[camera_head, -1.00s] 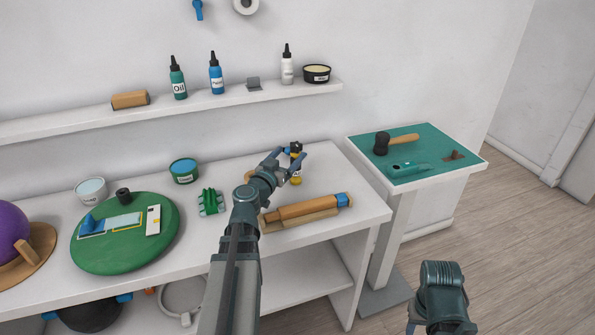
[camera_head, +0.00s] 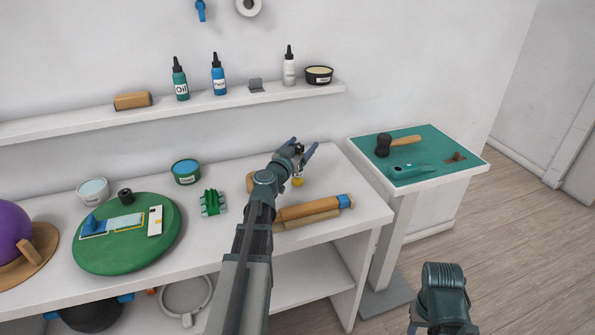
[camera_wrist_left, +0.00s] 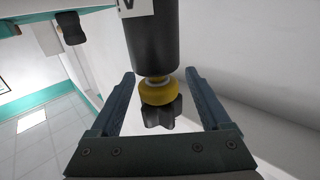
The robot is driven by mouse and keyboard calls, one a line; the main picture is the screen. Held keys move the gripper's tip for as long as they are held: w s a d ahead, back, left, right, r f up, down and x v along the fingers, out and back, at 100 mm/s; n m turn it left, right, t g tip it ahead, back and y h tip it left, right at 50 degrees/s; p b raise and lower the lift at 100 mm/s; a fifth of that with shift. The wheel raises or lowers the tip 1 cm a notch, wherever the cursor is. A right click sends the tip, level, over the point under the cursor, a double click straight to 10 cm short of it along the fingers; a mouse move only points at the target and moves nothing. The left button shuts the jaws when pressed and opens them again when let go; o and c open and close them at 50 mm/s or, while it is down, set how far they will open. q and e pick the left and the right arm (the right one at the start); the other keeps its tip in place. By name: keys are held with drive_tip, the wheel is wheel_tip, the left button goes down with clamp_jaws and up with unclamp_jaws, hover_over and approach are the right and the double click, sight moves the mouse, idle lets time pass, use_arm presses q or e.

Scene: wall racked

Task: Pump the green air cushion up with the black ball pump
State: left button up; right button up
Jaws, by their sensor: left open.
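The green air cushion (camera_head: 100,252) is a round, flat disc at the left of the white bench, with a black stub (camera_head: 125,195) at its back edge. My left gripper (camera_head: 303,157) is open over the right end of the bench. In the left wrist view, a black cylinder (camera_wrist_left: 155,45) with a yellow collar (camera_wrist_left: 158,92) and a dark lobed knob stands out between the spread fingers, with gaps on both sides. It may be the black ball pump; I cannot tell for certain. In the head view the gripper mostly hides it. Only part of my right arm shows, low right.
A wooden roller piece (camera_head: 312,210) lies just in front of the left gripper. A green ribbed block (camera_head: 212,203) and a green tub (camera_head: 186,171) sit mid-bench. A wall shelf (camera_head: 200,105) with bottles runs above. A side table (camera_head: 440,165) holds a mallet (camera_head: 395,143).

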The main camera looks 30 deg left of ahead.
use_arm(q)
clamp_jaws()
idle(1.3)
